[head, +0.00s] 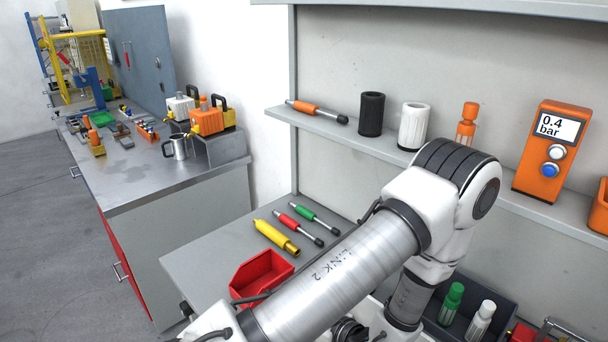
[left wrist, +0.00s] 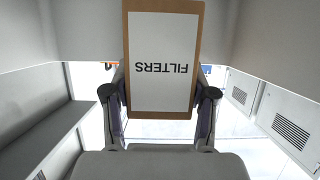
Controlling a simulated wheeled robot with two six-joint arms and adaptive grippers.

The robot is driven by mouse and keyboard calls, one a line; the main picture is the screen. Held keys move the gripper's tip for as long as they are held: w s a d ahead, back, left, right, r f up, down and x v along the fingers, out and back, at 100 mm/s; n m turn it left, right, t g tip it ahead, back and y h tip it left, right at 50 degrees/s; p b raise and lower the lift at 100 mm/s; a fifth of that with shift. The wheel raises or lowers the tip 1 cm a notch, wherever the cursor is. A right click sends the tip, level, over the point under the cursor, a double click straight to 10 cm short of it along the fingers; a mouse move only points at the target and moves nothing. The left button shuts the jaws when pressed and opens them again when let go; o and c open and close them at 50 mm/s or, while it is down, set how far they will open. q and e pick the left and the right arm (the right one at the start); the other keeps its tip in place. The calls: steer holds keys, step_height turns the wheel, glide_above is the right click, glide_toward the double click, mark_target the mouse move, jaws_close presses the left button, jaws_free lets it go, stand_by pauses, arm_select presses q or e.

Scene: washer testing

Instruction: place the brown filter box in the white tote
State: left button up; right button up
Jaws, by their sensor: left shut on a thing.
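The brown filter box (left wrist: 162,60) fills the upper middle of the left wrist view. It has brown edges and a large white label that reads FILTERS, upside down in this view. My left gripper (left wrist: 160,92) is shut on it, with one dark finger against each side. In the head view my arm crosses the lower right, but its gripper and the box do not show there. No white tote can be made out for certain in either view. My right gripper is in neither view.
A grey shelf (head: 350,133) holds cylinders, an orange bottle and an orange gauge (head: 552,150) reading 0.4 bar. Below are a red bin (head: 262,276) and several screwdriver-like tools. A metal workbench (head: 150,180) stands left; open floor (head: 40,230) lies beyond it.

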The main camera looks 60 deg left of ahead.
arm_select(q)
steer(key=shift+s+d+f, duration=0.1)
steer(key=shift+d+f, duration=0.05)
steer(key=shift+f, duration=0.3)
steer(key=shift+s+d+f, duration=0.1)
steer(key=shift+f, duration=0.35)
step_height(320, 180, down, 4)
steer(key=shift+r, duration=0.15)
steer(key=shift+w+a+f, duration=0.1)
steer(key=shift+f, duration=0.15)
steer(key=o, duration=1)
steer(key=shift+c, duration=0.2)
steer(key=o, duration=0.3)
steer(key=shift+f, duration=0.1)
